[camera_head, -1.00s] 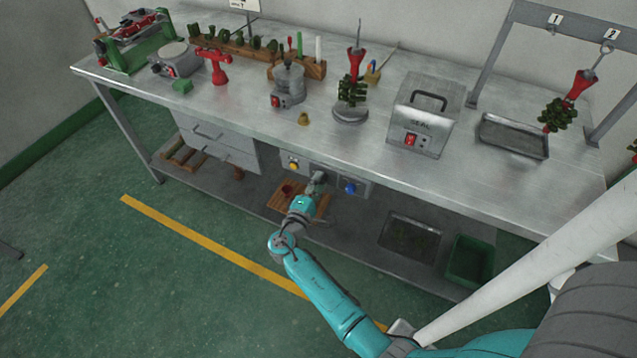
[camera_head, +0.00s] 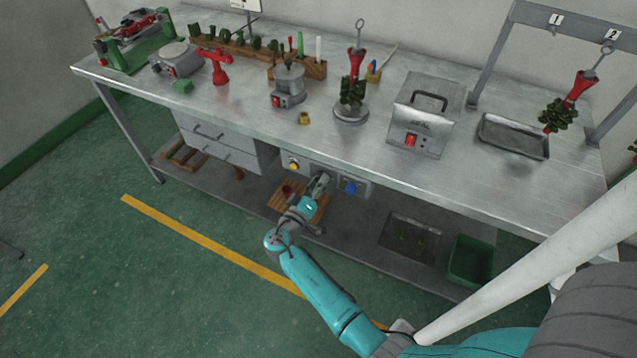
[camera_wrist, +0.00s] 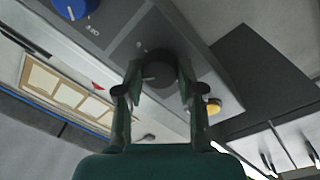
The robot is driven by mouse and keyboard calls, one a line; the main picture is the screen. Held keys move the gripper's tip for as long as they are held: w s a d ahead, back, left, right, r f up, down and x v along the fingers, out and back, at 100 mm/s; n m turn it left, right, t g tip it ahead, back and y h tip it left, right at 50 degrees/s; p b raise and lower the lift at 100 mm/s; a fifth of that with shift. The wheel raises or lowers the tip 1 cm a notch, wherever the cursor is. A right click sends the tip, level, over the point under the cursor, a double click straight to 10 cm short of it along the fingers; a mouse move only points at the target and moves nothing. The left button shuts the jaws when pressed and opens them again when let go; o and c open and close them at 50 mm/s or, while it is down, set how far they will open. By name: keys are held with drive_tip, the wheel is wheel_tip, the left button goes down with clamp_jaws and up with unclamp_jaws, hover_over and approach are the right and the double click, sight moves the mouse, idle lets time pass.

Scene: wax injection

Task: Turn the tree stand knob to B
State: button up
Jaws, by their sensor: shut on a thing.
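A round dark knob (camera_wrist: 158,65) sits on the grey control panel (camera_wrist: 128,32) under the bench edge. My gripper (camera_wrist: 158,88) has one finger on each side of this knob and is shut on it. In the head view my gripper (camera_head: 320,184) reaches the panel from the front, between a yellow button (camera_head: 293,165) and a blue knob (camera_head: 351,187). The fingers hide part of the dark knob, and I cannot read its pointer or letter marks. The tree stand (camera_head: 351,108), with a dark green and red tree on it, stands on the bench above.
The blue knob (camera_wrist: 72,8) and the yellow button (camera_wrist: 213,106) lie close to either side of my fingers. The bench top (camera_head: 230,108) overhangs the panel. A lower shelf holds a wooden board (camera_head: 282,203) and a green bin (camera_head: 472,262). The floor in front is clear.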

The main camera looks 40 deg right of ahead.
drive_tip(key=m, duration=1.2)
drive_tip(key=shift+g, duration=0.3)
idle(0.3)
drive_tip(key=o, duration=1.1)
drive_tip(key=shift+o, duration=0.2)
drive_tip(key=shift+a, duration=0.15)
drive_tip(key=v, duration=1.1)
drive_tip(key=shift+a+r, duration=0.15)
drive_tip(key=shift+a, duration=0.25)
drive_tip(key=shift+s, duration=0.15)
